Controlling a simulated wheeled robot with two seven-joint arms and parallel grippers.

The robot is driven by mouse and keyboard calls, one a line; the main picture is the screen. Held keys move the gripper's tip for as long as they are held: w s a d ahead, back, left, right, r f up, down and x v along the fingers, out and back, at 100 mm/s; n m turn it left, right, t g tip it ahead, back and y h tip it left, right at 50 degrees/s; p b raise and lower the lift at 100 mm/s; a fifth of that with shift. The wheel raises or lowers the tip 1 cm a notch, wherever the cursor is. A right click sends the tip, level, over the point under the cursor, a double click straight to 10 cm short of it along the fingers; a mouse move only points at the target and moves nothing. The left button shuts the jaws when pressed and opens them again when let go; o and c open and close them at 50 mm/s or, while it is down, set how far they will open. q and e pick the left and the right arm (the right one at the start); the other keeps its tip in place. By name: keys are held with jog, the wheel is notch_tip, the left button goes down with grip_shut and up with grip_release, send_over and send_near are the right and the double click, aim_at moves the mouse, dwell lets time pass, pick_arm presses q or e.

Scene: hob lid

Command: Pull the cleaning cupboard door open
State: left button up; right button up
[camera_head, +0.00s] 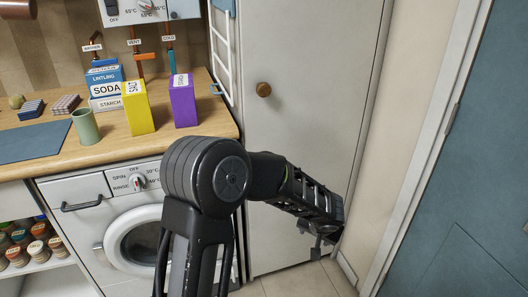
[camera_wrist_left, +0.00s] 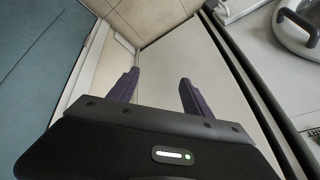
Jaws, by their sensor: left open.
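The cleaning cupboard door (camera_head: 310,70) is a tall, pale grey panel right of the worktop. It looks closed, with a round brown knob (camera_head: 263,89) on its upper left part. My left gripper (camera_head: 319,245) is low in front of the door's lower right part, well below the knob, and is partly hidden by its own wrist. In the left wrist view my left gripper (camera_wrist_left: 158,86) has its two dark fingers apart with nothing between them. The pale door (camera_wrist_left: 185,65) lies beyond them; the knob does not show there. My right gripper is in neither view.
A wooden worktop (camera_head: 60,162) with a yellow box (camera_head: 138,108), a purple box (camera_head: 183,102) and a green cup (camera_head: 86,127) is left of the door. The washing machine (camera_head: 135,240) stands below it. A blue door (camera_head: 480,190) is at the right.

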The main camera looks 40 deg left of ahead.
pick_arm(q)
jog(key=w+a+r+n+t+y+b, duration=0.2)
jog(key=w+a+r+y, duration=0.1)
jog(key=a+r, duration=0.3)
jog(key=w+a+r+n+t+y+b, duration=0.15)
jog(key=w+a+r, duration=0.25)
jog(key=r, duration=0.4)
jog(key=n+t+y+b, duration=0.2)
jog(key=n+y+b, duration=0.1)
jog(key=n+y, duration=0.4)
send_near(265, 90)
jog(key=x, duration=0.3)
jog(key=shift+m+y, duration=0.25)
jog(key=shift+m, duration=0.2)
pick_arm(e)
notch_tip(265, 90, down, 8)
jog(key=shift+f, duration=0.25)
pick_arm(q)
jog(key=shift+p+x, duration=0.75)
jog(key=shift+x, duration=3.2)
jog(key=shift+f, duration=0.1)
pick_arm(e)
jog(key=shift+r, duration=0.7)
pick_arm(q)
jog(key=shift+c, duration=0.2)
grip_shut()
